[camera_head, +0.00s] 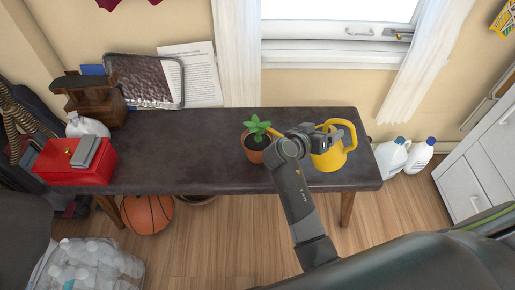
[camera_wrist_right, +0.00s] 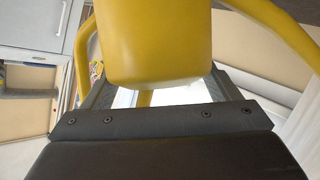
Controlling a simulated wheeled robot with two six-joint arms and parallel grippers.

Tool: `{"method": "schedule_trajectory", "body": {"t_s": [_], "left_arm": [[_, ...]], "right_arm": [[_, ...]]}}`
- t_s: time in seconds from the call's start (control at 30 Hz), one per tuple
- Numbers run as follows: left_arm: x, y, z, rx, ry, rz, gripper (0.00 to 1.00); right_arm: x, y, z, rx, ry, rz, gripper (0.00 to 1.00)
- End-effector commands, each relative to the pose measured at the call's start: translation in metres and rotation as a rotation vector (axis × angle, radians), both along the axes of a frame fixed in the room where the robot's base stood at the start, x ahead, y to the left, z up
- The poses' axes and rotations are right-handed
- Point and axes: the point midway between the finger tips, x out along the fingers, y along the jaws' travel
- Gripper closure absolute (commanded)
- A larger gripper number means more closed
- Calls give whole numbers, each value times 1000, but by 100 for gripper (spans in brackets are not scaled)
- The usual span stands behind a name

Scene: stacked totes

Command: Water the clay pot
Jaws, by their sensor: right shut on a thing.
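The clay pot (camera_head: 256,154) stands on the dark table and holds a green leafy plant (camera_head: 257,128). A yellow watering can (camera_head: 333,158) is just to the right of it, at the table's right end. Its spout points left toward the plant, partly hidden by my right arm. My right gripper (camera_head: 322,140) is shut on the can. In the right wrist view the can's yellow body (camera_wrist_right: 155,45) fills the space between the fingers (camera_wrist_right: 158,88). I cannot tell whether the can touches the table. My left gripper is not in view.
On the table's left are a red box (camera_head: 70,168), a white jug (camera_head: 88,127), a brown wooden object (camera_head: 93,98) and a dark tray (camera_head: 145,80). The table's middle (camera_head: 185,155) is clear. White bottles (camera_head: 392,158) stand on the floor at right; a basketball (camera_head: 146,213) lies below.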

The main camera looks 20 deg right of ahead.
Motion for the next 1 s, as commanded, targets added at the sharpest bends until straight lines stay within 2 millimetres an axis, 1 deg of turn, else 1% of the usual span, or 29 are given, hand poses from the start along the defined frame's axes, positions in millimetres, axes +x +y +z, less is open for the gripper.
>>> {"method": "schedule_trajectory", "body": {"t_s": [0.03, 0.13, 0.5, 0.63, 0.77, 1.0], "left_arm": [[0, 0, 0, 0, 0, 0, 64], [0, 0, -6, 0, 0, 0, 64], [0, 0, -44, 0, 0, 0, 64], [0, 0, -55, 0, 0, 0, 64], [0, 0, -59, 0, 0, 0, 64], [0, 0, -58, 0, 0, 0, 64]], "right_arm": [[1, 0, 3, -4, -6, 1, 65], [1, -1, -5, 15, -20, 1, 65], [0, -2, -53, 226, -191, 1, 65], [0, -2, -67, 297, -248, 0, 65], [0, -1, -73, 342, -283, 1, 65], [0, -1, -72, 351, -290, 1, 65]]}}
